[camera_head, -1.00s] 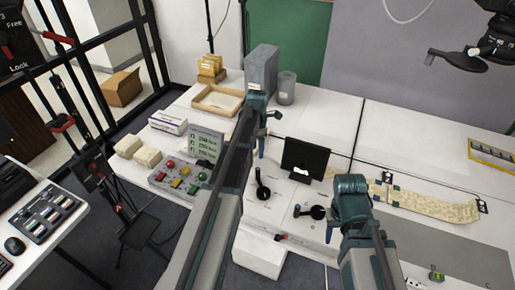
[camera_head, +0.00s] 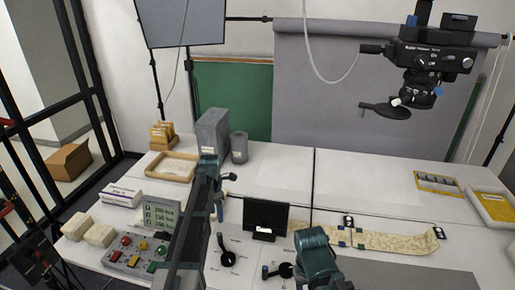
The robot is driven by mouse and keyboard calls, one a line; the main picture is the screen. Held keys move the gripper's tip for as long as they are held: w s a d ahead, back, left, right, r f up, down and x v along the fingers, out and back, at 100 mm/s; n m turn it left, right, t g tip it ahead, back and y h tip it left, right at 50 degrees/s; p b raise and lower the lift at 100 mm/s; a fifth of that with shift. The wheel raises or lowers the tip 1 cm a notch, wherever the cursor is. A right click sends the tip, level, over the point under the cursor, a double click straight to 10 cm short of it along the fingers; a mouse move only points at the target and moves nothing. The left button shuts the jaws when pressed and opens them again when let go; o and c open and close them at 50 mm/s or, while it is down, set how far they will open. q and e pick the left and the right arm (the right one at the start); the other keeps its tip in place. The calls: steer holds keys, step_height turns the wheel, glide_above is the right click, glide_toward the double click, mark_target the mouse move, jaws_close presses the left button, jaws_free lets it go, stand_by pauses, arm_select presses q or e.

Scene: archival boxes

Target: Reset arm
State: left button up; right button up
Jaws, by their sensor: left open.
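My left arm reaches up from the bottom over the white table. My left gripper (camera_head: 222,194) is at its far end, above the table in front of the grey upright box. It is open, and I see nothing between its fingers. My right arm shows at the bottom centre as a teal joint, in front of the small black screen (camera_head: 265,217). My right gripper does not show.
A grey box (camera_head: 212,132) and a grey cylinder (camera_head: 239,147) stand at the back. A wooden tray (camera_head: 171,168), a white box (camera_head: 121,194) and a button panel (camera_head: 138,254) lie left. A camera (camera_head: 436,58) hangs upper right. The table (camera_head: 375,182) is clear at middle right.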

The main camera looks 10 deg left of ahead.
arm_select(q)
steer(key=s+d+f+m+y+b, duration=0.1)
steer(key=s+d+m, duration=2.2)
steer(key=m, duration=0.8)
steer(key=s, duration=0.2)
steer(key=shift+s+m, duration=0.3)
